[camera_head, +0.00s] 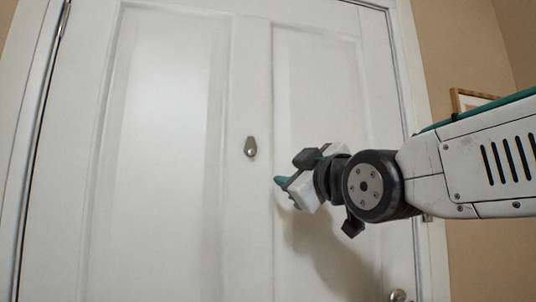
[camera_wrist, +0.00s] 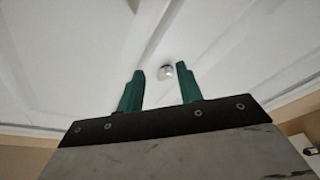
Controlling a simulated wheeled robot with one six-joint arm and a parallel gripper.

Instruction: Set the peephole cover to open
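The peephole cover (camera_head: 251,145) is a small grey metal teardrop-shaped plate on the white door's middle upright, with a brighter round spot near its lower end. I cannot tell from this distance whether it covers the peephole. My gripper (camera_head: 283,185) is just right of and below the cover in the head view, apart from it. In the wrist view my gripper (camera_wrist: 161,70) has its two green fingers spread, with nothing held between them. A small shiny round metal piece (camera_wrist: 168,71) shows beyond the fingertips; I cannot tell whether it belongs to the cover or is the knob.
The white panelled door (camera_head: 165,150) fills most of the head view and appears closed. A metal door knob (camera_head: 398,296) is at the lower right. A wood-framed picture (camera_head: 472,99) hangs on the beige wall at right, partly behind my arm. The door left of the cover is clear.

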